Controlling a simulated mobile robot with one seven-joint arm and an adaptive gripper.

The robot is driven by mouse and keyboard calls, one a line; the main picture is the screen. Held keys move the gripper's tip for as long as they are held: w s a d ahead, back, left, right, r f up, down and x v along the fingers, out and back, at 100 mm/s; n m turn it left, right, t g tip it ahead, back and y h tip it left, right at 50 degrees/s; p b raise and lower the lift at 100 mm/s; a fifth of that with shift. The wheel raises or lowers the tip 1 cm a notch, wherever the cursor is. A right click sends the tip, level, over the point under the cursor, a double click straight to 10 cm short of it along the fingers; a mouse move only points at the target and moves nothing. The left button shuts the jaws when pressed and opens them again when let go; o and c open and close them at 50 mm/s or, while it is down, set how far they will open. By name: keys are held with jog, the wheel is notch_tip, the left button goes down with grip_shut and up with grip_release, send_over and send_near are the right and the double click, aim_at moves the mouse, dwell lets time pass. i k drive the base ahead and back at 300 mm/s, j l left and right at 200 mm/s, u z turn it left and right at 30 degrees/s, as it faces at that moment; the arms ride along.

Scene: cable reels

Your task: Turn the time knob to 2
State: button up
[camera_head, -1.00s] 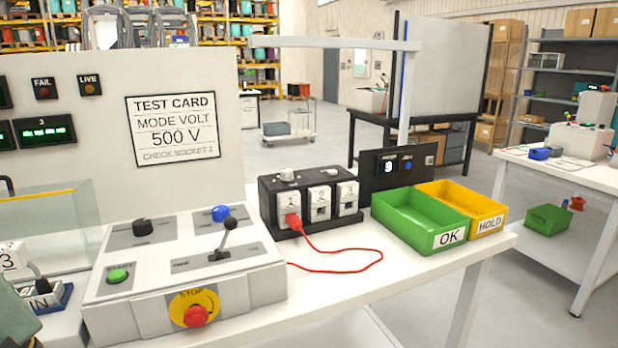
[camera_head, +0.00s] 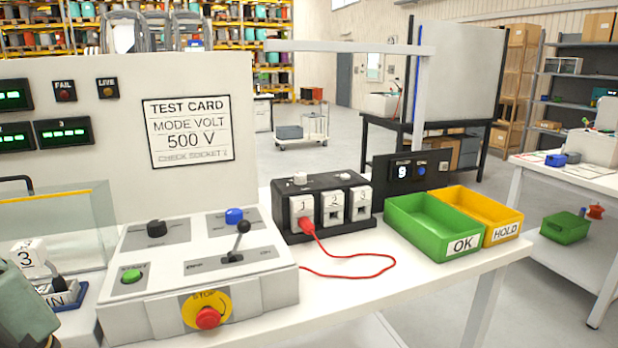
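A grey control box (camera_head: 200,299) stands on the white bench. On its sloped top are a black knob (camera_head: 156,229) at the back left and a blue knob (camera_head: 234,216) at the back right. The labels by both knobs are too small to read, so I cannot tell which is the time knob or where it points. A black-topped lever (camera_head: 238,240), a green start button (camera_head: 131,276) and a red stop button (camera_head: 208,317) on a yellow disc share the box. My gripper is not in view.
Behind the box stands a panel with a test card (camera_head: 188,132) reading 500 V. To the right are a black socket block (camera_head: 322,205) with a red cable (camera_head: 350,275), a green OK tray (camera_head: 430,232) and a yellow HOLD tray (camera_head: 490,210). A grey-green shape fills the lower left corner.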

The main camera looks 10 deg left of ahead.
aim_at(299, 179)
jog(key=l+u, duration=0.35)
jog(key=u, duration=0.15)
jog(key=k+l+u, duration=0.1)
jog(key=l+u, duration=0.25)
jog(key=u, duration=0.15)
jog(key=i, duration=1)
